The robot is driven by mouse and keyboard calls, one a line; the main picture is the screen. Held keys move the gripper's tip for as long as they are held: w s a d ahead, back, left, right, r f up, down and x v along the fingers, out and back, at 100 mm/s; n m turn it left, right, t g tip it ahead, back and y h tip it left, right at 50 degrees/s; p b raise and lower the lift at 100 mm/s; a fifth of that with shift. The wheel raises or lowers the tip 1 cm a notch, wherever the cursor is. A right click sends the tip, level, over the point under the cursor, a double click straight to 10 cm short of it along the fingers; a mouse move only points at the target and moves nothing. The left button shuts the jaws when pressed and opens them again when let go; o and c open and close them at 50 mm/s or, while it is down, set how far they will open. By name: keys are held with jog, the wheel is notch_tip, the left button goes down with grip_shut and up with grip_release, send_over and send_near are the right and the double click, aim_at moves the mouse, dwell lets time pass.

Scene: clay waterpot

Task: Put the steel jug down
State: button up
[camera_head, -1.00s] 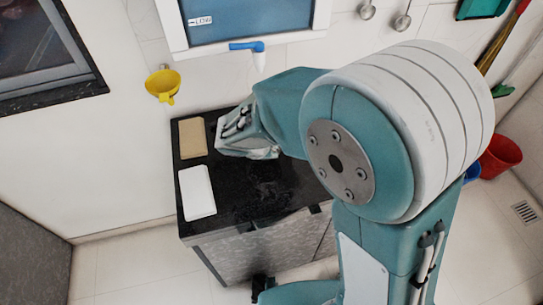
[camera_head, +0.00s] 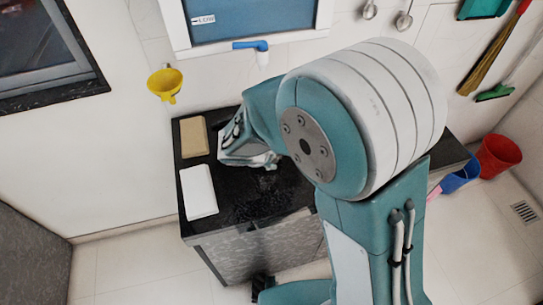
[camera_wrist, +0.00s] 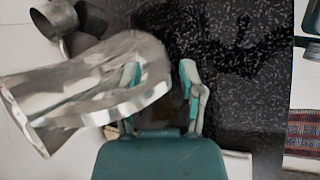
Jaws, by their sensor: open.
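A shiny steel jug (camera_wrist: 85,88) fills the left of the wrist view, its wide end toward the lower left. My gripper (camera_wrist: 163,78) has its two fingers spread apart, with dark speckled counter seen between them. The left finger overlaps the jug's narrower end in the picture; I cannot tell whether it touches. The right finger is clear of the jug. In the head view my arm's end is low over the black counter (camera_head: 240,207), and the jug is hidden there.
Another steel vessel (camera_wrist: 58,18) is beyond the jug. A patterned cloth (camera_wrist: 302,132) is at the right of the wrist view. A tan board (camera_head: 194,138) and a white board (camera_head: 198,192) lie on the counter's left.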

jog(key=v, duration=1.2)
jog(key=s+d+r+m+y, duration=0.2)
jog(key=s+d+r+m, duration=0.3)
jog(key=d+m, duration=0.3)
jog(key=s+d+r+m+y, duration=0.2)
jog(key=s+d+r+m, duration=0.3)
jog(key=s+d+m, duration=0.3)
jog(key=d+m, duration=0.1)
jog(key=d, duration=0.2)
jog(key=shift+d, duration=0.4)
jog(key=shift+w+d+r, duration=0.1)
jog(key=shift+d, duration=0.05)
jog(key=shift+o, duration=0.2)
